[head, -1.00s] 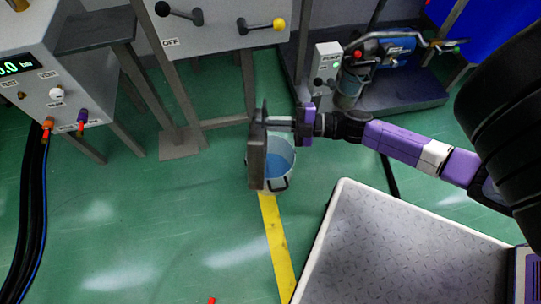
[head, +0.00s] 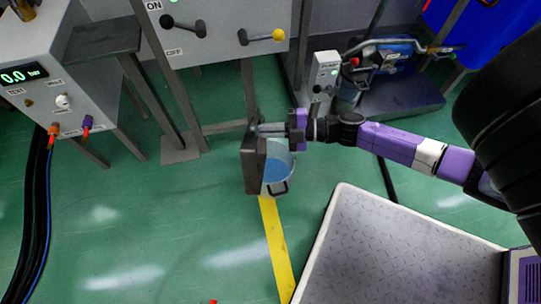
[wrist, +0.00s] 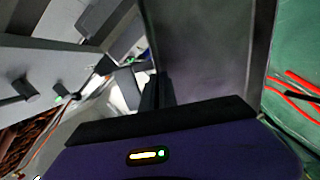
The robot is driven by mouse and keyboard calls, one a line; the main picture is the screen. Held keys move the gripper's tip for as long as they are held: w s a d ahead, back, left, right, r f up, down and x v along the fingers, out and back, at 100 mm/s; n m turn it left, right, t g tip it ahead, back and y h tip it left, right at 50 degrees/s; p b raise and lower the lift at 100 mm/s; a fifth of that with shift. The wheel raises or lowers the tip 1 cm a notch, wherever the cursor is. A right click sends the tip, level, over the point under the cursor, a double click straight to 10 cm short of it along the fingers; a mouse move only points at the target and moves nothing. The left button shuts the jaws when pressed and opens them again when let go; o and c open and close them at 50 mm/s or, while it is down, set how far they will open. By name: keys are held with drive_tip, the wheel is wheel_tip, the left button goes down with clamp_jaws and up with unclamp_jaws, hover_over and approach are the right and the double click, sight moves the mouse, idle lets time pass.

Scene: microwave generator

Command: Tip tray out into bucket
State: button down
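The tray (head: 252,166) is a dark grey-brown flat piece, standing nearly on edge in the head view. It also fills the upper middle of the wrist view (wrist: 205,50). My gripper (head: 268,129) is shut on the tray's far end and holds it from the right. The bucket (head: 279,168) is white with blue inside and a dark handle, on the floor just right of and below the tray. The tray hides the bucket's left part. Whether anything is left in the tray cannot be seen.
A white-rimmed metal platform (head: 400,250) stands at the lower right. A cabinet with levers (head: 220,25) and a gauge box (head: 60,85) stand at the back and left. A pump unit (head: 385,75) is at the back right.

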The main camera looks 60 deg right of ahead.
drive_tip(key=w+a+f+g+h, duration=0.3)
drive_tip(key=w+f+g, duration=0.4)
drive_tip(key=w, duration=0.4)
drive_tip(key=w+a+f+g+h, duration=0.3)
drive_tip(key=w+a+f+g, duration=0.3)
drive_tip(key=w, duration=0.5)
wheel_tip(320, 180, down, 4)
drive_tip(key=shift+w+a+r+g+p, duration=0.25)
drive_tip(key=shift+g+p, duration=0.15)
drive_tip(key=shift+g, duration=0.8)
idle(1.9)
